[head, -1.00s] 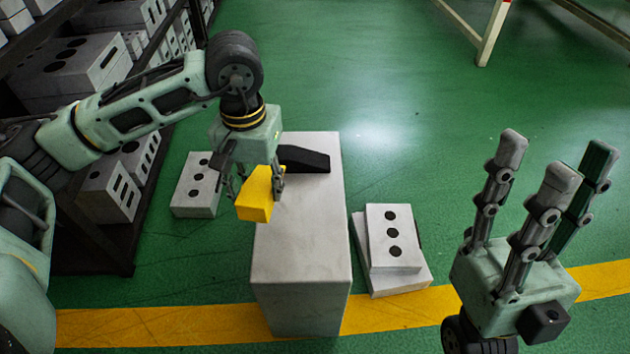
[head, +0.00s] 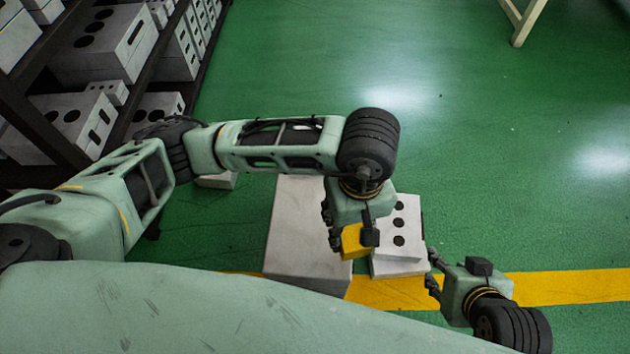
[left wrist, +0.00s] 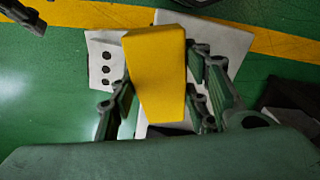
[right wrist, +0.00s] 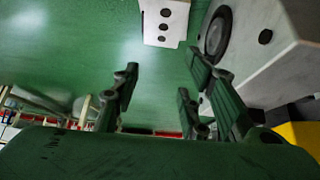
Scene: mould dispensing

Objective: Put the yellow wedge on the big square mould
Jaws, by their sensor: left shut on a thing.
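The yellow wedge (head: 352,243) is held in my left gripper (head: 354,238), whose fingers are shut on its sides. In the left wrist view the wedge (left wrist: 157,65) points its long face at the camera, with fingers on both sides. The wedge is over the right edge of the large tall grey block (head: 300,230), which looks like the big square mould, beside the three-hole mould (head: 400,228). I cannot tell the height of the gap under it. My right gripper (head: 432,272) is low at the right, and its fingers are apart and empty in the right wrist view (right wrist: 165,95).
The three-hole mould (right wrist: 163,22) lies on a pale block on the floor, right of the tall block. A shelf rack (head: 95,140) with grey moulds stands at the left. A yellow floor line (head: 560,287) runs across the front.

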